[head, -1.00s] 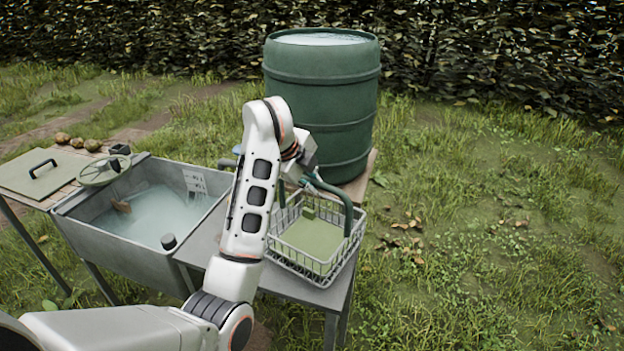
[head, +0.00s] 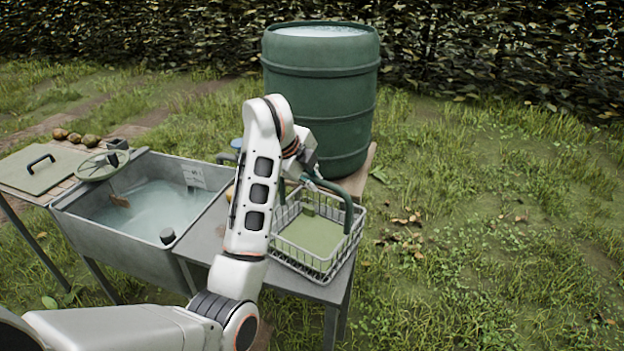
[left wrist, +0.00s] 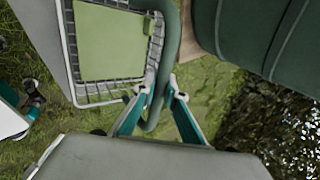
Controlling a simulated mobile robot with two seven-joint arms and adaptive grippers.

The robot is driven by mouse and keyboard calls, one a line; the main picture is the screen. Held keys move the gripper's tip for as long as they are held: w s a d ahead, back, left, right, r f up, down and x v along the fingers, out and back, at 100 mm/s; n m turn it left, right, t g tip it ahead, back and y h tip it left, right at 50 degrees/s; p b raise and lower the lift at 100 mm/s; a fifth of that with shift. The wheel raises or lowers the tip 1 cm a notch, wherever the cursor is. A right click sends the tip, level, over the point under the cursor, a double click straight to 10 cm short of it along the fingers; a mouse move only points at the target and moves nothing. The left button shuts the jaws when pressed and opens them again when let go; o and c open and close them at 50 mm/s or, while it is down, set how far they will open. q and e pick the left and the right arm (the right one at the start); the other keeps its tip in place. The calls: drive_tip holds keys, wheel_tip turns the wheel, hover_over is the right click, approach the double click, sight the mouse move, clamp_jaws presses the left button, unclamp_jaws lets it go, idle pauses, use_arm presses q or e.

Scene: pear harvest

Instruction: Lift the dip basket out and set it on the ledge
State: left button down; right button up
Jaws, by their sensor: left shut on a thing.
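The dip basket (head: 312,270) is a grey wire basket with a flat green panel inside and a dark green tube handle (head: 349,216). It is upright over the right end of the grey ledge (head: 205,240); I cannot tell whether it rests fully on it. My left gripper (head: 312,181) is over the basket's back left, shut on the handle. In the left wrist view the two teal fingers (left wrist: 160,92) close on the green handle (left wrist: 164,62), with the basket (left wrist: 115,97) beyond.
A grey sink (head: 125,240) of cloudy water stands left of the ledge. A large green barrel (head: 320,100) stands close behind the basket. A board with a black handle (head: 40,172) and several brown fruits (head: 75,137) lie at the far left. Open grass is on the right.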

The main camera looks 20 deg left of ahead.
use_arm(q)
drive_tip(key=c, duration=2)
unclamp_jaws()
